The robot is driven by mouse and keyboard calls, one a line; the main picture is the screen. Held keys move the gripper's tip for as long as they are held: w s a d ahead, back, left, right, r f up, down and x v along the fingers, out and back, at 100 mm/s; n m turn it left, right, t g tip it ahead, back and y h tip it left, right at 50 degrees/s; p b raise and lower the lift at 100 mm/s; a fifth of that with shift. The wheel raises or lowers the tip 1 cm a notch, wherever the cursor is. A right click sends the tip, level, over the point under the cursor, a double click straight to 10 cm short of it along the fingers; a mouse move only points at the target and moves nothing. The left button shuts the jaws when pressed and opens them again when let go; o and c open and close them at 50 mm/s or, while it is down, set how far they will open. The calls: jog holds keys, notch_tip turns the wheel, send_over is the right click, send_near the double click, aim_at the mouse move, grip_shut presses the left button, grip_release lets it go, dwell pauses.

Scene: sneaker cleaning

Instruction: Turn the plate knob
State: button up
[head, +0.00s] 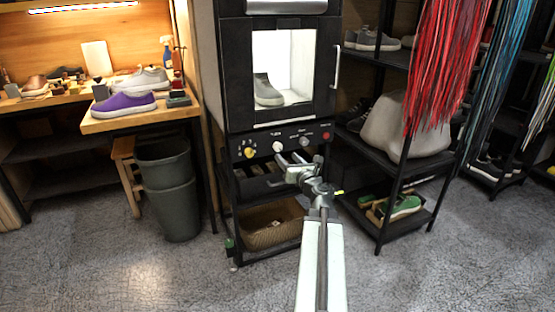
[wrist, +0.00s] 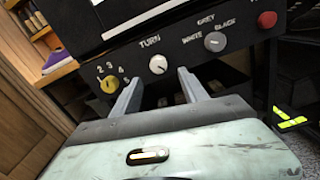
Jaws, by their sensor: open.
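The black control panel (wrist: 180,55) on the cabinet carries a row of controls. A white knob (wrist: 158,64) sits under the word TURN; it also shows in the head view (head: 278,147). No label reads "plate". A yellow knob (wrist: 109,85) with numbers is to its left. A grey knob (wrist: 215,41) marked white, grey and black is to its right. My gripper (wrist: 157,79) is open and empty in front of the panel. In the wrist view the white knob appears between and just above its fingertips. In the head view my gripper (head: 290,163) is just below the knobs.
A red button (wrist: 267,19) is at the panel's right end. A lit cabinet (head: 285,65) above holds a shoe. Below the panel are a rack and a basket (head: 270,227). A grey bin (head: 168,190) stands left, and a shoe shelf (head: 400,155) right.

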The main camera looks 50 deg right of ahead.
aim_at(279, 149)
jog(key=x, duration=0.8)
jog(key=shift+a, duration=0.15)
grip_shut()
jog(key=shift+s+a, duration=0.1)
